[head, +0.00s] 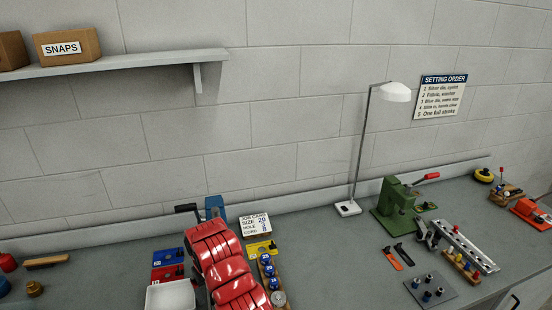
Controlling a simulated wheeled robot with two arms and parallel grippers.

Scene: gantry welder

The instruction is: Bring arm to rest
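Neither of my grippers can be made out in the head view, and no arm of mine can be told for sure. The view is of the workbench (330,262) and the wall behind it. What either gripper holds cannot be seen.
A red glossy, folded-looking bundle (222,262) lies at the front middle, beside a white tray (170,296). A green press (393,206) with a red handle stands right of the lamp (347,208). Small tools and a metal rail (465,248) crowd the right. Bare bench lies left of the press.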

